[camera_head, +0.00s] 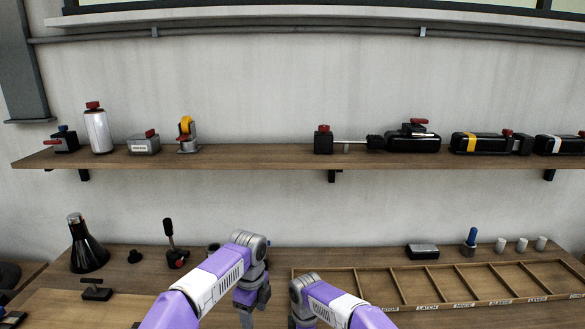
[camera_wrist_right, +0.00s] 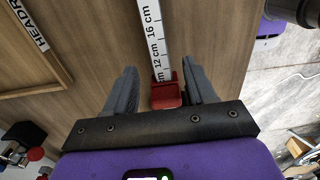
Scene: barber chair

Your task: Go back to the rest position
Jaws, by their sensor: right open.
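My right gripper (camera_wrist_right: 160,72) is open in the right wrist view, its two dark fingers spread apart. A white ruler (camera_wrist_right: 151,35) marked in cm, with a red block (camera_wrist_right: 167,93) at its near end, shows between the fingers. I cannot tell how far below the fingers it is. In the head view my right arm bends at the bottom centre, and its gripper is out of sight. My left gripper (camera_head: 250,306) hangs down over the bench in the head view, at the bottom centre. Its fingers are too small and dark to tell open from shut.
A wooden bench (camera_head: 330,258) carries a labelled compartment tray (camera_head: 440,268) at right. A black cone-shaped bottle (camera_head: 87,248) and a black lever with a red base (camera_head: 171,243) stand at left. A wall shelf (camera_head: 260,153) above holds clippers, a spray can and small devices.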

